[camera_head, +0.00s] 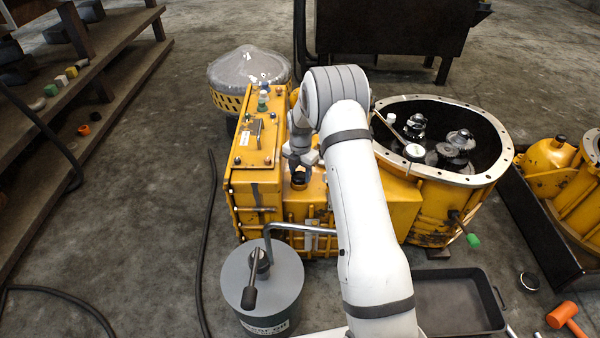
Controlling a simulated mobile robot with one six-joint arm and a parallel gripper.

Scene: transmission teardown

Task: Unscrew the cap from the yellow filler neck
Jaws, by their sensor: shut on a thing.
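The yellow filler neck (298,187) stands on the yellow transmission housing, left of my white arm. A black cap (299,177) sits at its top. My gripper (301,164) points down over the neck and is shut on the cap. The fingers are small and partly shaded in this view, so the exact contact and any gap between cap and neck cannot be made out.
A grey drum (285,300) with a bent metal handle stands in front of the housing. A black tray (455,300) lies at front right, near an orange mallet (566,316). The open round bell housing (490,185) is right of my arm. Hoses cross the left floor.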

